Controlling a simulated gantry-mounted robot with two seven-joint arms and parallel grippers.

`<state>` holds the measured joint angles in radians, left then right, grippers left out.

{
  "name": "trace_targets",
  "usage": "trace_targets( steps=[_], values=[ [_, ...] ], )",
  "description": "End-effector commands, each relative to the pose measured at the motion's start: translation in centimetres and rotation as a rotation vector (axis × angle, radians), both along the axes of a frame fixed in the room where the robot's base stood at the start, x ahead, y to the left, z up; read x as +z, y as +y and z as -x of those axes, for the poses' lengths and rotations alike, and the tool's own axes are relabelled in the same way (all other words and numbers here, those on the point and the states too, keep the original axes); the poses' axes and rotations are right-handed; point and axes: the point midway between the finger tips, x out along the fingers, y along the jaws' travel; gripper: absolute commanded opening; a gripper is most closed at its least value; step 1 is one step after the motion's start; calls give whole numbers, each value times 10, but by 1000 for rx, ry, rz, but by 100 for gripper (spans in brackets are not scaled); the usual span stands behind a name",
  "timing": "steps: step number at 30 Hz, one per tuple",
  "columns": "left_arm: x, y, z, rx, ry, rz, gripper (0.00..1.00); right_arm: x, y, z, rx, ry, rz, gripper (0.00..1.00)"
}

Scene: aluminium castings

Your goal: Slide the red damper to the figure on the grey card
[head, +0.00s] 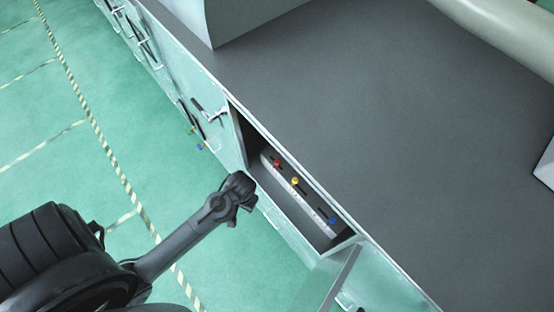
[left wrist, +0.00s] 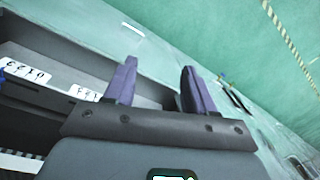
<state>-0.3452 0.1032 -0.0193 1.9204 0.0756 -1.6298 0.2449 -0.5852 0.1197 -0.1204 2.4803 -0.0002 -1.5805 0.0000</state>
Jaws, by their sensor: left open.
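The red damper (head: 277,162) is a small red knob at the far end of a pale panel (head: 312,207) inside an open compartment. A yellow knob (head: 295,181) and a blue knob (head: 332,220) stand along the same panel beside dark slots. My left gripper (head: 240,190) is outside the compartment opening, apart from the red damper. In the left wrist view its two fingers (left wrist: 158,72) are spread with nothing between them. White labels with figures (left wrist: 25,70) show there, too small and tilted to read surely. I cannot make out a grey card. My right gripper is not in view.
The compartment has a raised side edge (head: 238,135) and an open door (head: 340,282) at its near end. A wide grey top (head: 330,110) lies above it. Handles (head: 209,111) stick out along the cabinet front.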

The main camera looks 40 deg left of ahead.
Motion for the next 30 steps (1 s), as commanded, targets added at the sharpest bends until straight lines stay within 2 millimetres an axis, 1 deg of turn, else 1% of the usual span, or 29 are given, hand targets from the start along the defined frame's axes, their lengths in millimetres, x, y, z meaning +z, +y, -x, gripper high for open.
trace_targets(
  steps=[1,2,3,5,6,8,9,10,12,15,18,22,26,30],
  values=[
    [-16,9,-14,51,21,-6,55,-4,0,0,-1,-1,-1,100],
    [-24,15,-23,84,35,-9,55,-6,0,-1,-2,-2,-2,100],
    [-33,23,-38,130,49,-11,55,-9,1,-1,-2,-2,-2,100],
    [-42,33,-65,197,61,-9,55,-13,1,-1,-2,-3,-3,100],
    [-44,38,-82,235,63,-3,55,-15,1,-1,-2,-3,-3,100],
    [-43,43,-109,277,60,7,55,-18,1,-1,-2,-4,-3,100],
    [-40,46,-126,300,53,15,55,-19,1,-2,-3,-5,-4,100],
    [-36,47,-139,314,47,22,55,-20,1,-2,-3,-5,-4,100],
    [-25,49,-167,339,25,38,55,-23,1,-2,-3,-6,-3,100],
    [-7,51,-200,360,-10,55,55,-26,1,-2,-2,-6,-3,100],
    [9,51,-223,368,-42,69,55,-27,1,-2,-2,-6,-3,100],
    [19,51,-237,371,-64,77,55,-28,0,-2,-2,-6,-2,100],
    [11,51,-240,371,-66,79,55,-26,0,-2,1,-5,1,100],
    [-8,51,-239,372,-65,79,55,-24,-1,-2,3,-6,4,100]
  ],
)
